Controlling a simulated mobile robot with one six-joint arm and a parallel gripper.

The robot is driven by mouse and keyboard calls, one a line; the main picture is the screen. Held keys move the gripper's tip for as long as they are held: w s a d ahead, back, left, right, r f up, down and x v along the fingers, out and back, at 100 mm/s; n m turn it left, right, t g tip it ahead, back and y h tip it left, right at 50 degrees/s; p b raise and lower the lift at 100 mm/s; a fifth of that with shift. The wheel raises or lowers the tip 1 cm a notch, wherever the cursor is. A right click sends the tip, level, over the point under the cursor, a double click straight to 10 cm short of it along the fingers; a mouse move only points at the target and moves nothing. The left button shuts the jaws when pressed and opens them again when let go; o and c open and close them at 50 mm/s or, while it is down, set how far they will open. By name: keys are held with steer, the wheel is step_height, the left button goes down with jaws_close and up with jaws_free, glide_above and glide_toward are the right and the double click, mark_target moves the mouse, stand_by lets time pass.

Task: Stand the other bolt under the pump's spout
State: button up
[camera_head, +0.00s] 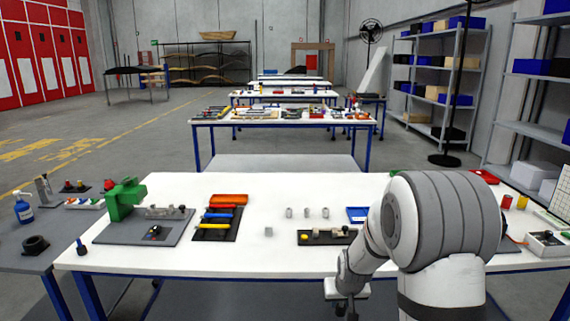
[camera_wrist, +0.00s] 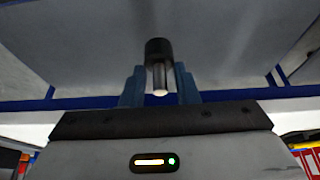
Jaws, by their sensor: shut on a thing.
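My gripper (camera_head: 346,303) hangs in front of the white table's near edge at bottom centre in the head view. In the wrist view its two blue fingers (camera_wrist: 160,92) are shut on a bolt (camera_wrist: 157,50) with a black head and a bright metal shank. The bolt cannot be made out clearly in the head view. The pump is a blue bottle (camera_head: 24,212) with a white top on the grey side table at far left, well away from my gripper. Its spout is too small to tell in detail. No bolt can be made out under it.
The white table (camera_head: 240,256) carries a green machine (camera_head: 124,198) on a grey plate, a black tray of coloured tools (camera_head: 218,222) and several small metal pieces. A black ring (camera_head: 36,245) sits on the side table (camera_head: 30,262). Shelves (camera_head: 440,80) stand at right.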

steer(key=s+f, duration=0.6)
steer(key=f, duration=0.2)
steer(key=shift+s+f, duration=0.3)
steer(key=shift+s, duration=0.05)
steer(key=shift+a, duration=0.1)
